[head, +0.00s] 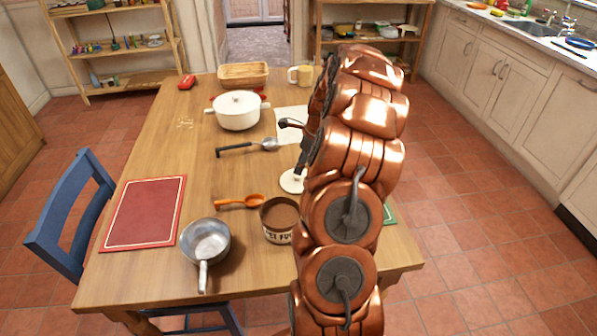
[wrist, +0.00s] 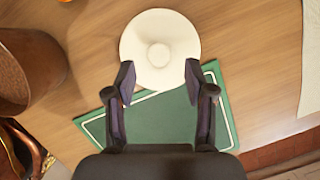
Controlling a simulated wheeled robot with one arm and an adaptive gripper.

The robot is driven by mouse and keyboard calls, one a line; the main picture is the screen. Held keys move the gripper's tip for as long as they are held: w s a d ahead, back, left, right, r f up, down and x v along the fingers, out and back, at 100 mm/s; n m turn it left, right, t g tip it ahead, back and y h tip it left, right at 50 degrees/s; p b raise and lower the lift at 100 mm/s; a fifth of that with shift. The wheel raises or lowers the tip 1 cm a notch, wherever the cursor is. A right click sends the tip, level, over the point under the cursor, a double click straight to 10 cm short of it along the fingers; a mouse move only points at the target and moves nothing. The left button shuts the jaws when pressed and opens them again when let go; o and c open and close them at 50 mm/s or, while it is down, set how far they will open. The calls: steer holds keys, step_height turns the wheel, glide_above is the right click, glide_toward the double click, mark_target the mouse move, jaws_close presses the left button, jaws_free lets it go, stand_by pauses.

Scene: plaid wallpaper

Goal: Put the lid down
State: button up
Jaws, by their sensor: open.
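A round cream lid (wrist: 160,28) with a central knob appears to lie flat on the table, knob up, its lower edge beside or over a green mat's edge in the wrist view. In the head view the lid (head: 290,182) is partly hidden by my arm. My gripper (wrist: 158,78) is open and empty, with its fingertips overlapping the lid's lower rim in the picture. In the head view a dark finger (head: 291,123) shows beside my arm, above the table. I cannot tell the exact gap between fingers and lid.
A brown open-topped pet food tin (head: 279,236) stands near the lid; it also shows in the wrist view (wrist: 25,85). The green mat (wrist: 165,120) lies below the lid.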

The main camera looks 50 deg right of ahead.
steer(key=b+v, duration=0.1)
steer(key=v, duration=0.6)
steer(key=s+a+r+n+g, duration=0.1)
steer(key=s+a+r+n, duration=0.15)
steer(key=a+n, duration=0.75)
steer(key=s+a+r+n+g, duration=0.15)
steer(key=a+r+n, duration=0.25)
steer(key=a, duration=1.2)
steer(key=s+a+f+n+g, duration=0.1)
steer(key=s+a+n, duration=0.5)
steer(key=s, duration=0.5)
steer(key=s+a+f+n+g+h, duration=0.1)
steer(key=s+a+n, duration=0.6)
steer(key=s+n, duration=0.3)
steer(key=shift+s+f+h, duration=0.2)
steer(key=shift+s+h, duration=0.1)
steer(key=shift+s, duration=0.75)
steer(key=shift+a, duration=0.15)
